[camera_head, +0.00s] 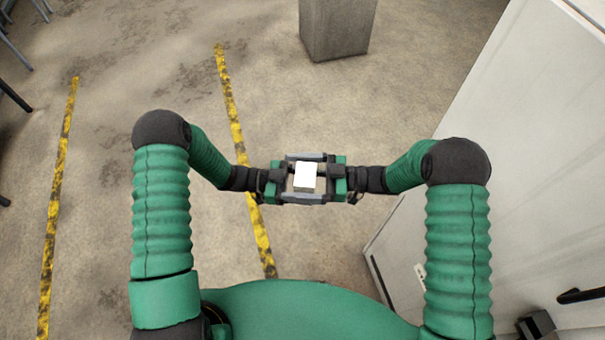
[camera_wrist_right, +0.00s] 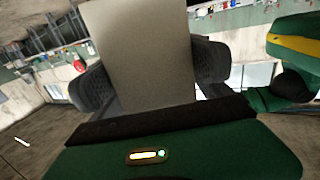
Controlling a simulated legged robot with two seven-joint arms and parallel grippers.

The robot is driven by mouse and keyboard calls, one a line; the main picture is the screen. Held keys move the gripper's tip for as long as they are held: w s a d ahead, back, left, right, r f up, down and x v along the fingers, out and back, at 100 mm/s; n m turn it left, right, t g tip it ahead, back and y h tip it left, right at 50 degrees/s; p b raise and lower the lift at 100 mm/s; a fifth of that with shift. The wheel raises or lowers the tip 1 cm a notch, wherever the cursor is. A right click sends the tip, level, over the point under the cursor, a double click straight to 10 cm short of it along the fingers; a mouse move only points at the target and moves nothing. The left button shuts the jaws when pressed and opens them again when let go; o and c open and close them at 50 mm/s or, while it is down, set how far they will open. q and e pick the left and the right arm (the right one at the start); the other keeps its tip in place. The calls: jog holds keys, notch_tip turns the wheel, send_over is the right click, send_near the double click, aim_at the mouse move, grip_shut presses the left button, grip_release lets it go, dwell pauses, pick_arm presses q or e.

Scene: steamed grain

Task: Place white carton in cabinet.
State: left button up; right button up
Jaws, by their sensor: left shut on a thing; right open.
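The white carton (camera_head: 306,175) is held up between my two grippers, which face each other in the middle of the head view. My left gripper (camera_head: 313,178) is shut on it. My right gripper (camera_head: 298,178) is open, with its fingers around the carton. The carton (camera_wrist_right: 140,55) fills the middle of the right wrist view as a pale block, with dark finger pads on both sides. I cannot tell whether the right pads touch it. A large white cabinet-like body (camera_head: 525,150) stands at the right; whether it is open cannot be told.
A black handle (camera_head: 580,296) shows at the lower right. A grey block-like pillar (camera_head: 337,25) stands at the top. Worn yellow lines (camera_head: 232,110) run along the concrete floor. Dark chair-like legs (camera_head: 14,95) show at the far left. The floor left of the cabinet is mostly clear.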

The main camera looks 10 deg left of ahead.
jog(key=shift+d, duration=0.2)
jog(key=c, duration=0.7)
pick_arm(q)
jog(key=shift+d, duration=0.1)
pick_arm(e)
jog(key=shift+a, duration=0.1)
jog(key=c, duration=1)
pick_arm(q)
jog(key=o, duration=1.9)
pick_arm(e)
grip_shut()
